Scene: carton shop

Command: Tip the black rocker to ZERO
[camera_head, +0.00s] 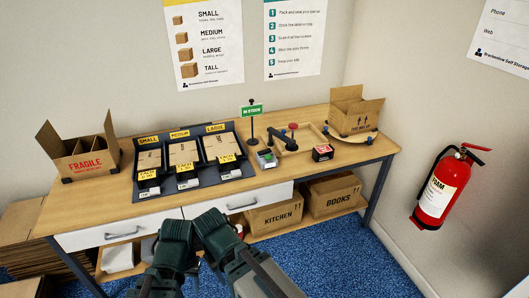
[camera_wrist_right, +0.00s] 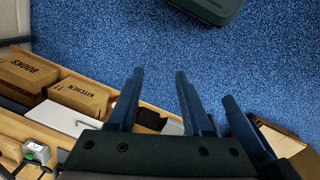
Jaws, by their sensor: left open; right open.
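I cannot make out a black rocker for certain. On the bench (camera_head: 108,205), a small light-and-dark device with a green patch (camera_head: 266,158) stands right of the label trays, and a black box with a red top (camera_head: 322,152) is farther right. The device with the green patch also shows in the right wrist view (camera_wrist_right: 37,151). My left gripper (camera_head: 174,240) and right gripper (camera_head: 216,232) are side by side before the drawers, apart from these things. In the right wrist view my right gripper (camera_wrist_right: 184,98) has its fingers spread, empty. Both are open.
Three trays of flat cartons (camera_head: 183,152), a FRAGILE carton (camera_head: 85,157) and an open carton (camera_head: 357,110) stand on the bench. A black dispenser (camera_head: 284,138) is behind the device. KITCHEN (camera_head: 275,218) and BOOKS (camera_head: 333,198) cartons sit below. Blue carpet (camera_head: 340,255) is clear.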

